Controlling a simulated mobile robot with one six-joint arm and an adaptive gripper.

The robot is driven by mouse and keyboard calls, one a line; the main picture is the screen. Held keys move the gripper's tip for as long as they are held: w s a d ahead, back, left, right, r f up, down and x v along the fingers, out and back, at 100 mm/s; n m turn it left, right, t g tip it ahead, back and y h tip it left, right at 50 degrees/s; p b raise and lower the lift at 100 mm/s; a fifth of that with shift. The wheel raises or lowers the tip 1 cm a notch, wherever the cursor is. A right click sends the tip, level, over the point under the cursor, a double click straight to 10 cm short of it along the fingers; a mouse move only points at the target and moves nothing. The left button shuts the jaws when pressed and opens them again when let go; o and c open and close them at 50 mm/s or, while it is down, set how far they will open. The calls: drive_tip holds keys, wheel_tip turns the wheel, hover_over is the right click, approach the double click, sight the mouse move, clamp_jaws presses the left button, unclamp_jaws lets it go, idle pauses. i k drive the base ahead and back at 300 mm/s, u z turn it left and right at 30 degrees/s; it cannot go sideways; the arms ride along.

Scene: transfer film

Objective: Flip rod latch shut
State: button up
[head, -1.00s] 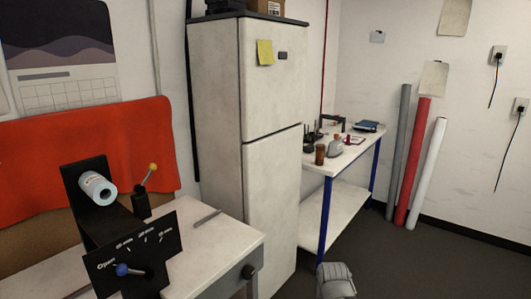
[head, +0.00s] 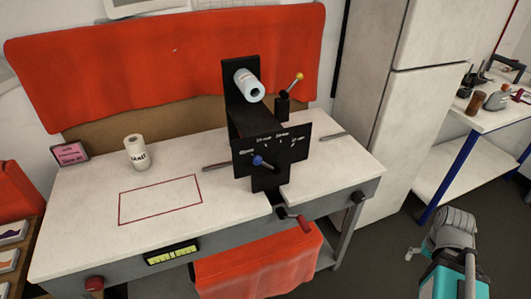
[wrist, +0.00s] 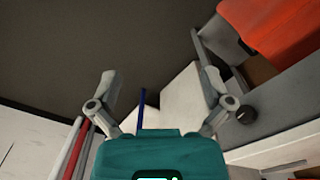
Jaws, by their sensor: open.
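A black film holder (head: 262,150) stands on the white workbench in the head view. A light-blue roll (head: 249,85) sits on its upper plate. A blue knob (head: 258,160) is on the lower front plate, which has printed marks. I cannot tell for sure which of these is the rod latch. My gripper (wrist: 160,88) is open and empty in the wrist view, its fingers wide apart. In the head view it is at the lower right, well away from the holder.
The bench (head: 80,215) also carries a white labelled roll (head: 136,152) and a pink sign (head: 70,152). A red-handled crank (head: 300,221) juts from its front edge. The fridge (head: 390,110) and a side table (head: 445,165) stand to the right.

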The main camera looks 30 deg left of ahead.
sight(284, 94)
drive_tip(key=u, duration=1.85)
